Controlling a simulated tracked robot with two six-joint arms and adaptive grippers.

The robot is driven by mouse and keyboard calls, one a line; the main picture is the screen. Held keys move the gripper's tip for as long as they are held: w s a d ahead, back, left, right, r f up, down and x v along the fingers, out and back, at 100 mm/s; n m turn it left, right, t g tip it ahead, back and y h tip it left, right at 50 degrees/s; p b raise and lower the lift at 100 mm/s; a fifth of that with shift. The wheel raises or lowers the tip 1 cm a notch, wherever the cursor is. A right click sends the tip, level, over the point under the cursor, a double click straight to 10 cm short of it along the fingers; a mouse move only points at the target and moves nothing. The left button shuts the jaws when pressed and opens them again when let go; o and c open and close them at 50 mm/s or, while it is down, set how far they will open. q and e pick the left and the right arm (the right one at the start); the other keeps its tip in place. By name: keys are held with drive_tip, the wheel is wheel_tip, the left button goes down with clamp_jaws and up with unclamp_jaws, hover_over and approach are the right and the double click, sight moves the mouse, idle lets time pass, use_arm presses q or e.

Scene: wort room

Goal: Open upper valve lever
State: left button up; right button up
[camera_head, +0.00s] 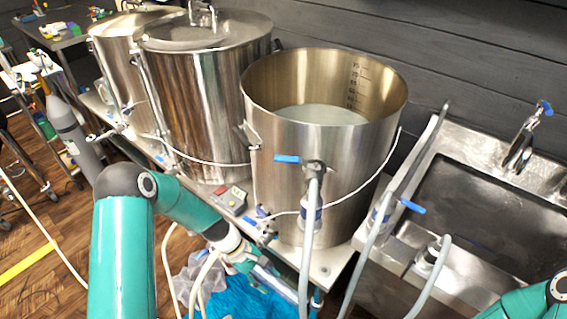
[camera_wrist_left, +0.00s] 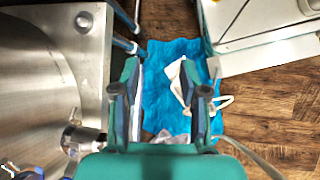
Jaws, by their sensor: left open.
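The upper valve lever (camera_head: 287,158) is a short blue handle on the upper front of the open steel kettle (camera_head: 275,190). It lies roughly level and points left from the valve body (camera_head: 315,168), where a pale hose hangs down. A lower valve (camera_head: 262,228) with a blue handle sits near the kettle's base. My left gripper (camera_head: 250,264) is below and left of the upper lever, near the lower valve, and touches neither lever. In the left wrist view its two fingers (camera_wrist_left: 162,105) are apart with nothing held. My right gripper is out of view.
Hoses hang in front of the kettle. A steel sink (camera_head: 480,220) stands right, with another blue-handled valve (camera_head: 412,206) near it. Two more kettles (camera_head: 195,90) stand left. A blue cloth (camera_wrist_left: 178,60) lies on the wooden floor below the gripper.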

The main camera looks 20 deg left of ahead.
use_arm(q)
drive_tip(key=w+a+r+n+t+h, duration=0.2)
drive_tip(key=w+a+r+n+h, duration=0.15)
drive_tip(key=w+r, duration=0.4)
drive_tip(key=n+t+h+b, duration=0.1)
drive_tip(key=n+t+h, duration=0.1)
drive_tip(key=h, duration=0.5)
approach(286, 157)
drive_tip(key=d, duration=0.3)
drive_tip(key=w+d, duration=0.1)
drive_tip(key=d, duration=0.2)
drive_tip(key=w+d+f+p, duration=0.1)
drive_tip(key=d, duration=0.2)
drive_tip(key=shift+d, duration=0.4)
